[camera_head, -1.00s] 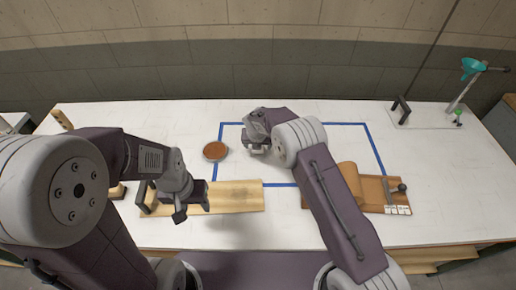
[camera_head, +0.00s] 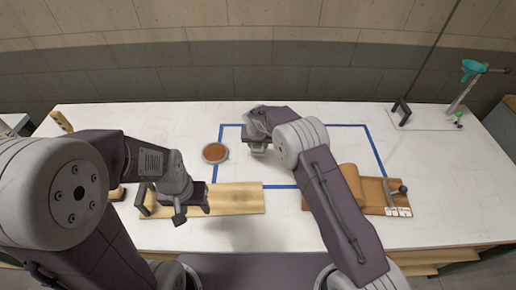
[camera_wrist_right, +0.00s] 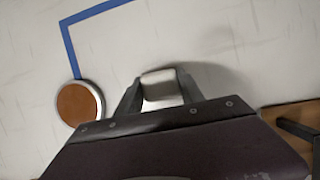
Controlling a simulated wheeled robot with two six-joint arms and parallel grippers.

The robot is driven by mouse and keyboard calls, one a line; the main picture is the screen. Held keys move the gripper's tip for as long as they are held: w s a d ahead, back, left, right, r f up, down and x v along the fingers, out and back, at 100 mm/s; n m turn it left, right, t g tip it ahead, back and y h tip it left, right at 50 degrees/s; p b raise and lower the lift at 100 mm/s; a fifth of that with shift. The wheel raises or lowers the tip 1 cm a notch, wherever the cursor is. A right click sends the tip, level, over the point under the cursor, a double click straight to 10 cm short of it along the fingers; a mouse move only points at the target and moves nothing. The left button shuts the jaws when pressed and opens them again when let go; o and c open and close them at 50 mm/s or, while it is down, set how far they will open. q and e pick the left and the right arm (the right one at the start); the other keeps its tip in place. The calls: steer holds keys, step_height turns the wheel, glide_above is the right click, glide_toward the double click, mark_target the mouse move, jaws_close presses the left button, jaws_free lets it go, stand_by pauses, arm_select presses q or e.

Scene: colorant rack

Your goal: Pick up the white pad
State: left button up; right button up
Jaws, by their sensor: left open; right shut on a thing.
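The white pad (camera_wrist_right: 160,85) shows in the right wrist view as a small pale block between the fingers of my right gripper (camera_wrist_right: 158,92). My right gripper is shut on it. In the head view my right gripper (camera_head: 258,147) is low over the table, inside the left part of the blue outline, and its own arm partly hides it. Whether the pad touches the table I cannot tell. My left gripper (camera_head: 192,208) is open and empty over the wooden board (camera_head: 238,198) at the front left.
A round brown-topped dish (camera_head: 215,153) stands left of my right gripper, by the blue tape outline (camera_head: 340,125). A brown board with a roll (camera_head: 372,190) lies at the front right. A stand with a teal funnel (camera_head: 472,68) is at the far right.

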step_height(320, 180, up, 2)
steer(key=shift+r, duration=0.1)
steer(key=d+r, duration=0.3)
steer(key=d, duration=0.2)
steer(key=s+d+r+b, duration=0.1)
steer(key=d+r, duration=0.2)
steer(key=d, duration=0.3)
steer(key=shift+s+d+r, duration=0.3)
steer(key=shift+r, duration=0.1)
